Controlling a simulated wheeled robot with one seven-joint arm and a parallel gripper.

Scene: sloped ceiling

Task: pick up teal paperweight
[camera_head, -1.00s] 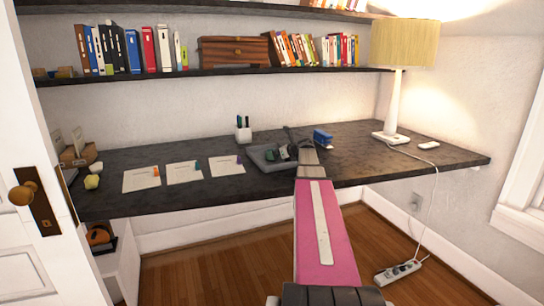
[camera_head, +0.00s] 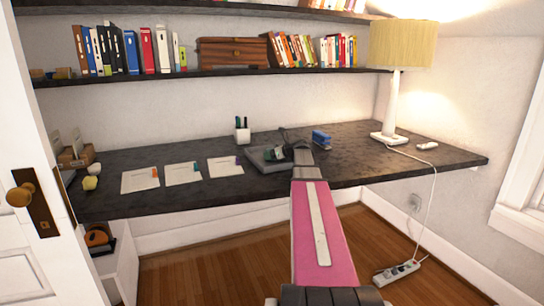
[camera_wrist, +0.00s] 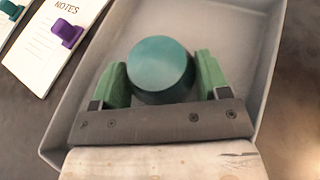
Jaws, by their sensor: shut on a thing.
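The teal paperweight (camera_wrist: 161,66) is a round, smooth-topped piece in the wrist view. It sits between the two green fingers of my gripper (camera_wrist: 161,80), which is shut on it. Below and around it is the grey tray (camera_wrist: 235,25); whether the paperweight touches the tray floor cannot be told. In the head view my gripper (camera_head: 277,154) is over the grey tray (camera_head: 256,162) on the dark desk, and the paperweight is too small and covered to make out clearly.
On the dark desk (camera_head: 360,150), a blue stapler-like object (camera_head: 321,138) is right of the tray, and a white pen cup (camera_head: 242,135) stands behind it. Paper sheets (camera_head: 183,172) lie left. A lamp (camera_head: 390,110) stands right. A shelf (camera_head: 190,76) hangs above.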

